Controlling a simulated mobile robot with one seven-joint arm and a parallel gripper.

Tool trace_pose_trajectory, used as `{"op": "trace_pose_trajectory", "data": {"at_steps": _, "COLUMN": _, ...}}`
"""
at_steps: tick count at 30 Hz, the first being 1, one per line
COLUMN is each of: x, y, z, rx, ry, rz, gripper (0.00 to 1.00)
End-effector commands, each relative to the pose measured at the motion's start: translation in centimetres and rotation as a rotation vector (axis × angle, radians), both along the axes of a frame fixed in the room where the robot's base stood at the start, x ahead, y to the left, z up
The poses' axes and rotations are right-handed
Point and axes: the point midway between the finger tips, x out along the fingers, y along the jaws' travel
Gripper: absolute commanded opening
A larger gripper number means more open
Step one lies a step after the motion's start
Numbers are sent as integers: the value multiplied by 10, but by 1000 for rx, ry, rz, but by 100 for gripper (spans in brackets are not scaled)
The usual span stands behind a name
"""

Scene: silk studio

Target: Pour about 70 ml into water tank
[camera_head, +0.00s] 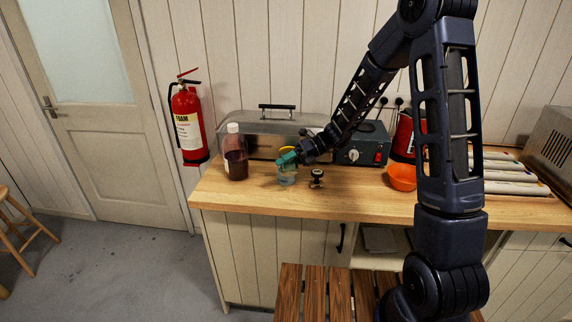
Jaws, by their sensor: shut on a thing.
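My gripper (285,160), with teal fingers, is small in the view at the left part of the wooden counter. It is shut on a clear, pale bluish cup (287,178) just below the fingers. I cannot tell whether the cup touches the counter or how much liquid it holds. Behind it is a long grey metal tank (250,125) with a black handle on top, which may be the water tank. Its front is partly hidden by the bottle and my gripper. A yellow curved edge (288,149) shows just behind the fingers.
A white-capped bottle of dark red liquid (236,160) stands left of my gripper. A small black-topped object (316,178) stands close on the right. A green control box (362,145), an orange bowl (402,177) and pale rolls (505,175) lie further right. The counter's front strip (330,205) is clear.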

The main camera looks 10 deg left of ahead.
Motion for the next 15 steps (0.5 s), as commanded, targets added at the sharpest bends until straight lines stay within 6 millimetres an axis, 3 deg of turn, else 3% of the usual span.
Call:
{"op": "trace_pose_trajectory", "data": {"at_steps": 6, "x": 4, "y": 0, "z": 7, "rx": 33, "ry": -144, "rz": -1, "gripper": 24}}
{"op": "trace_pose_trajectory", "data": {"at_steps": 15, "x": 4, "y": 1, "z": 4, "rx": 43, "ry": -183, "rz": -1, "gripper": 24}}
